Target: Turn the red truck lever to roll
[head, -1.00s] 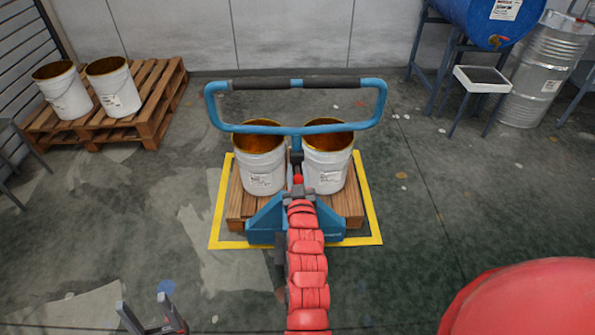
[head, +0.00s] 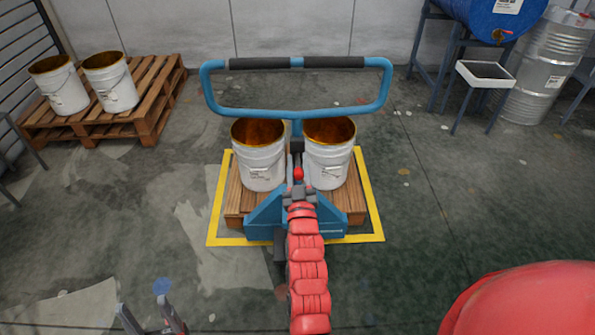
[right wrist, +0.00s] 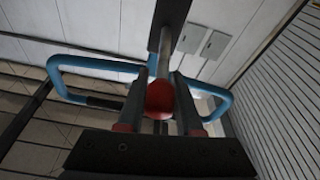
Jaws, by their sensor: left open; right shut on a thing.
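The blue pallet truck (head: 265,217) stands in the middle of the head view, with its looped handle (head: 206,90) raised above two buckets. The red lever knob (head: 298,173) sits on the truck's column, below the handle loop. My right gripper (head: 299,187) is at the knob at the end of my red arm. In the right wrist view the red knob (right wrist: 160,98) lies between the two fingers, and my right gripper (right wrist: 160,85) is shut on it. The handle loop (right wrist: 225,100) shows behind. My left gripper (head: 145,308) is open and empty, low at the left.
Two white buckets (head: 260,165) stand on a wooden pallet (head: 356,205) inside a yellow floor frame (head: 375,205). Another pallet (head: 150,125) with two buckets is at the back left. A blue drum (head: 480,20) and a steel drum (head: 535,75) are at the back right.

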